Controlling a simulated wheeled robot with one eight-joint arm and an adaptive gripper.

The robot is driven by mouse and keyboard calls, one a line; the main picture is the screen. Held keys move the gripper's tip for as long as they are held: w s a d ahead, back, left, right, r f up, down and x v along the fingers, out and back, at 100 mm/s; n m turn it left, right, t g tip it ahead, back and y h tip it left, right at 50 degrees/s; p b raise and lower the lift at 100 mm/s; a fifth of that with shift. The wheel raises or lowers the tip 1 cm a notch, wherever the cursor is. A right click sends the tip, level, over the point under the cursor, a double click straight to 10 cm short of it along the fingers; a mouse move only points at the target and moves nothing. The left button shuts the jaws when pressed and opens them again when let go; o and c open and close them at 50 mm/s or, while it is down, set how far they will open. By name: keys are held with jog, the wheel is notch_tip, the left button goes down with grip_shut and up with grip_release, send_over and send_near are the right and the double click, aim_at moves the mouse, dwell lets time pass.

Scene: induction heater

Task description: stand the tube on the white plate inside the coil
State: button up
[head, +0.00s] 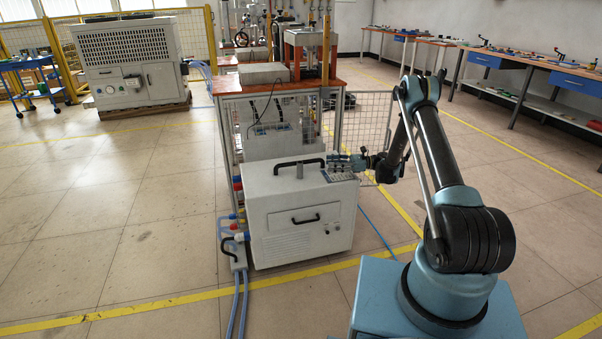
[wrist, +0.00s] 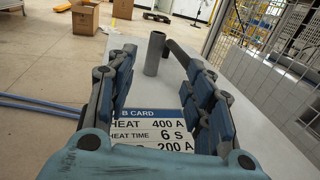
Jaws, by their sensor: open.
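The tube (head: 300,171) is a short grey cylinder standing upright on top of the white cabinet (head: 298,238), beside its black handle (head: 288,163). In the wrist view the tube (wrist: 155,53) stands beyond and between my fingertips, with the dark handle just to its right. My gripper (head: 337,161) is low over the cabinet top, to the right of the tube. Its fingers are open and empty, apart from the tube. I cannot make out the coil or the white plate in either view.
A job card (wrist: 150,129) with heat settings lies below my fingers. A wooden-topped bench (head: 227,82) with a framed apparatus (head: 305,40) stands behind the cabinet. A mesh panel (head: 365,118) stands to the right. Blue hoses (head: 239,300) run along the floor at left.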

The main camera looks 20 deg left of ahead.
send_over(303, 177)
jog(key=w+v, duration=0.1)
jog(key=v, duration=0.4)
jog(key=shift+s, duration=0.1)
jog(key=shift+x, duration=2.55)
jog(key=shift+s+f, duration=0.15)
jog(key=shift+f, duration=0.05)
grip_shut()
